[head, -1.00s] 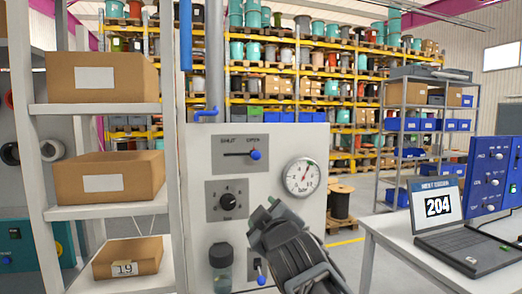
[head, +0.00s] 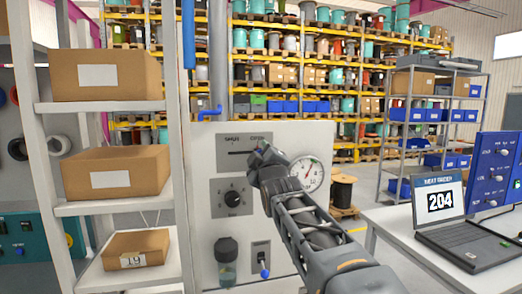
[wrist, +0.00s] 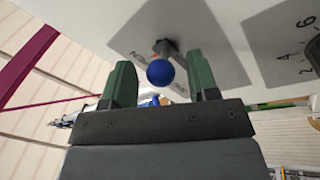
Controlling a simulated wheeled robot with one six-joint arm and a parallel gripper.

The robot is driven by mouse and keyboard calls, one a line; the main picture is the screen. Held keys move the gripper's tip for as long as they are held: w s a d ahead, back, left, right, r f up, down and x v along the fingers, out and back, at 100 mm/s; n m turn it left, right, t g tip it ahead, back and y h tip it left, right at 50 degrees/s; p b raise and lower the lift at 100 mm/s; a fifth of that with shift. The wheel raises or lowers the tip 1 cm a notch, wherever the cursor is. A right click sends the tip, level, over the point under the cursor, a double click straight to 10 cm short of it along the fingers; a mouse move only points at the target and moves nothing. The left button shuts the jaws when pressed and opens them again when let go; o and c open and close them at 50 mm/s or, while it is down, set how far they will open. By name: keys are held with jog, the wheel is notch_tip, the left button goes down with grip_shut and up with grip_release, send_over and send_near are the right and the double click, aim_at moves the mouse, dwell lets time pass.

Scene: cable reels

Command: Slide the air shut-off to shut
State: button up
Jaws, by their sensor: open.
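The air shut-off is a slider in a horizontal slot on a grey plate (head: 235,152) at the top of the white panel, marked SHUT at left and OPEN at right. In the head view my gripper hides the slot's right end and the slider's knob. In the wrist view the blue ball knob (wrist: 160,72) shows on its short stem near the plate lettering. My gripper (head: 262,150) is open at the OPEN end. In the wrist view its green fingers (wrist: 160,82) stand on either side of the knob, with gaps visible on both sides.
Below the slot are a black rotary dial (head: 232,198) and a small blue-tipped lever (head: 264,270). A round gauge (head: 307,174) is right of my gripper, partly covered. A shelf with cardboard boxes (head: 115,172) stands close at left. A laptop (head: 440,205) sits on a table at right.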

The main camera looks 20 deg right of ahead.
jog(key=shift+w+d+r, duration=0.1)
jog(key=shift+w, duration=0.4)
jog(key=shift+c, duration=0.2)
grip_shut()
